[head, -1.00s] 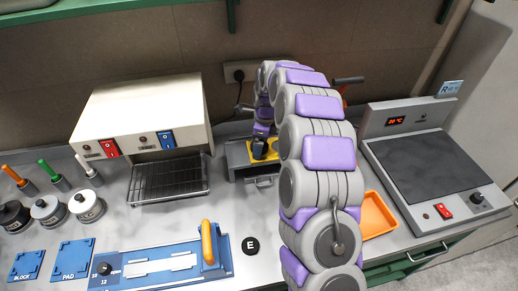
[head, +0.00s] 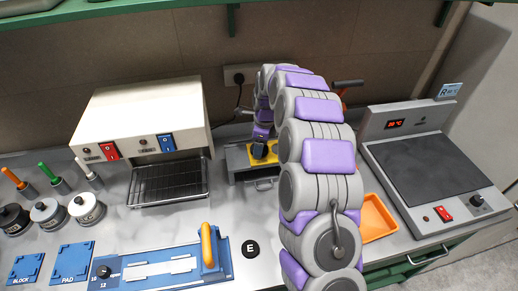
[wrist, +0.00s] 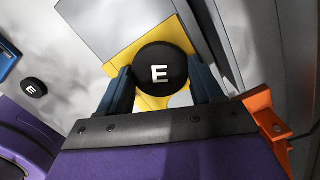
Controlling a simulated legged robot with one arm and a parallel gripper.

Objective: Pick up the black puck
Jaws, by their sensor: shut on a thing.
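In the head view my gripper (head: 259,150) is at the yellow plate (head: 272,156) of the grey press, and the held puck is hard to make out there. A second black E puck (head: 250,248) lies flat on the bench, and it also shows in the wrist view (wrist: 33,88).
A white heater unit (head: 140,112) with a wire rack (head: 168,184) stands left of the press. A blue slide fixture (head: 150,268) lies at the front. An orange tray (head: 377,218) and a hot plate (head: 425,165) are on the right.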

